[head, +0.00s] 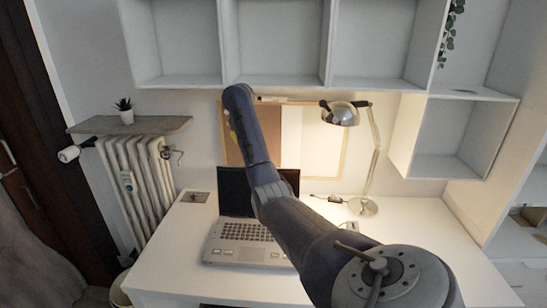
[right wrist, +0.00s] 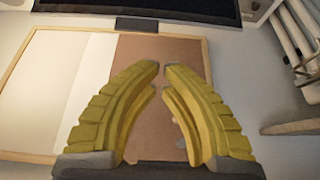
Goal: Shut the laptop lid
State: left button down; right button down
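The laptop (head: 235,255) stands open on the white desk in the head view. Its dark screen (head: 233,190) is upright at the back, and my right arm covers part of the screen and the right side of the keyboard. In the right wrist view the dark screen (right wrist: 150,8) shows at the top edge. My right gripper (right wrist: 162,72) has yellow fingers with tips nearly meeting, a narrow gap and nothing between them. It is in front of the wall board, above the laptop and apart from it; my arm mostly hides it in the head view. My left gripper is out of view.
A metal lamp (head: 364,207) stands on the desk right of the laptop. White shelf boxes (head: 180,81) hang above. A cork and white board (head: 322,150) is on the back wall. A radiator (head: 140,185) is left of the desk. The desk's right part (head: 440,235) is clear.

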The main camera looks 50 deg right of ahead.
jog(key=x, duration=0.9)
jog(key=shift+s+d+f, duration=0.2)
jog(key=shift+d+f, duration=0.1)
jog(key=shift+a, duration=0.1)
